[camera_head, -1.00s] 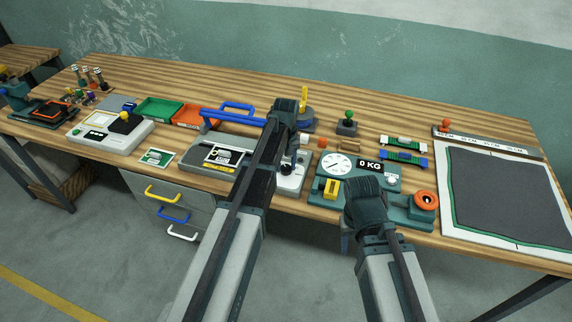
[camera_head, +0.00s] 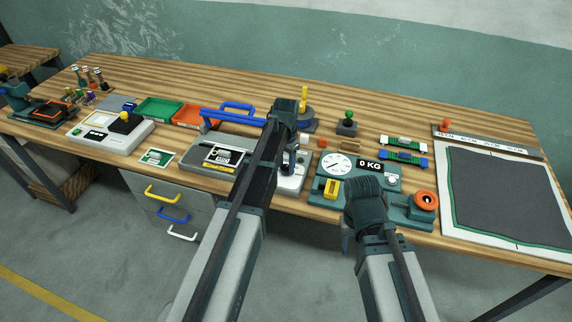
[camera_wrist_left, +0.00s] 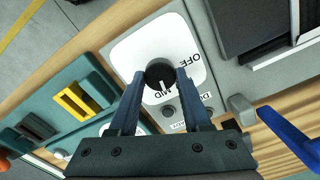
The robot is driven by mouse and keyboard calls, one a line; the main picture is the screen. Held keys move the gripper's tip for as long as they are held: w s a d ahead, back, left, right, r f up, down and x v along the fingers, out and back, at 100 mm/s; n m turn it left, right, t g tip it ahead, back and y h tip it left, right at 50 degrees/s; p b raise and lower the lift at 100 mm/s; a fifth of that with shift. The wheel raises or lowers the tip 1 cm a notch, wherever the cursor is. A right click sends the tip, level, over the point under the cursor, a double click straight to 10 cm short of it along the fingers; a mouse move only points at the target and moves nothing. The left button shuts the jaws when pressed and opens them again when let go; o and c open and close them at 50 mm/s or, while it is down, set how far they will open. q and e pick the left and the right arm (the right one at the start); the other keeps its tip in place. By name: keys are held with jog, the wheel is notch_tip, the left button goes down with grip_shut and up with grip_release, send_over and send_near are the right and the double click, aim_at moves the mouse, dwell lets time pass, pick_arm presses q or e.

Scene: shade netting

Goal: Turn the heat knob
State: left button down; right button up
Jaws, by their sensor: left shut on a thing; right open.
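The heat knob (camera_wrist_left: 160,75) is a round black knob on a white dial plate (camera_wrist_left: 127,53) in the left wrist view. The plate carries the words OFF and MID, and a pale mark on the knob appears to point toward MID. My left gripper (camera_wrist_left: 155,82) is shut on the knob, one finger on each side. In the head view my left gripper (camera_head: 287,158) is over the right end of the grey sealer (camera_head: 202,150), and hides the knob. My right gripper (camera_head: 350,228) is open in front of the bench edge, its fingers mostly hidden by its wrist.
A dark mat (camera_head: 505,195) lies at far right. Green (camera_head: 158,109) and orange (camera_head: 192,117) trays stand behind.

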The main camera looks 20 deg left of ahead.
aim_at(286, 168)
pick_arm(q)
jog(key=shift+m, duration=1.5)
jog(key=shift+c, duration=1.8)
grip_release()
notch_tip(286, 168, up, 14)
jog(key=p, duration=1.4)
jog(key=shift+s+f, duration=0.1)
jog(key=shift+f, duration=0.05)
